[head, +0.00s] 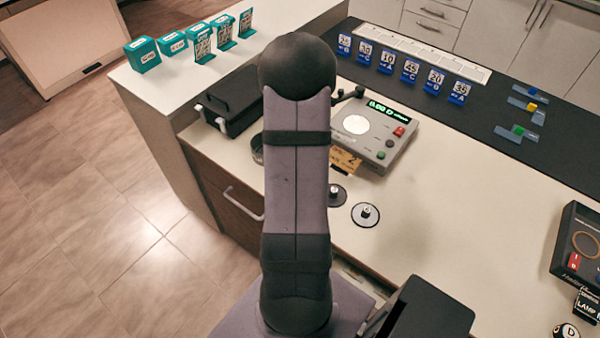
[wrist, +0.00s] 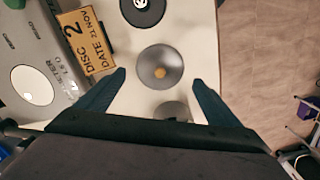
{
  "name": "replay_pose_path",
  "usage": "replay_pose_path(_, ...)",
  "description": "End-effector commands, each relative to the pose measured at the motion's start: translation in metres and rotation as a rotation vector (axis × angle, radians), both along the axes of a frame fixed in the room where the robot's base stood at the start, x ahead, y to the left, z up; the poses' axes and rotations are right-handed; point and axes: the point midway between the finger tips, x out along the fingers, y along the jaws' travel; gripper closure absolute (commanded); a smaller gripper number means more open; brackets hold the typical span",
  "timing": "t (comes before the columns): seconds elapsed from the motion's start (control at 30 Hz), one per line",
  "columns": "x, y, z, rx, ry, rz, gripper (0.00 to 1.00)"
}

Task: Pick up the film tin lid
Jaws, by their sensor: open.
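A round grey metal lid with a small brass-coloured knob (wrist: 159,68), which looks like the film tin lid, lies on the pale counter in the wrist view. My gripper (wrist: 159,79) is open, its dark fingers to the left and right of the lid in the picture. The fingers appear apart from it; the height between them is hard to judge. A round grey thing (wrist: 172,109), perhaps the tin, shows partly behind the gripper body. A dark round tin (head: 257,150) shows beside my arm in the head view. My arm hides the lid and gripper there.
A dark disc with a pale knob (wrist: 143,8) lies close by; a white-ringed disc (head: 366,215) lies to the right. A yellow disc card (wrist: 85,40) and a grey meter (head: 372,135) stand beside. A black box (head: 232,102) stands left of my arm.

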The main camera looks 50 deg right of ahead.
Motion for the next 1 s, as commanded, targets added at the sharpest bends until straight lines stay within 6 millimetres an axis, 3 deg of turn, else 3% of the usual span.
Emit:
replay_pose_path(0.5,0.001,0.0,-0.047,0.002,0.001,-0.001,0.13)
replay_pose_path(0.8,0.001,0.0,-0.051,0.0,-0.001,-0.001,0.13)
replay_pose_path(0.87,0.001,0.0,-0.051,0.0,-0.001,-0.001,0.23)
replay_pose_path(1.0,0.001,0.0,-0.051,0.0,-0.001,-0.001,0.56)
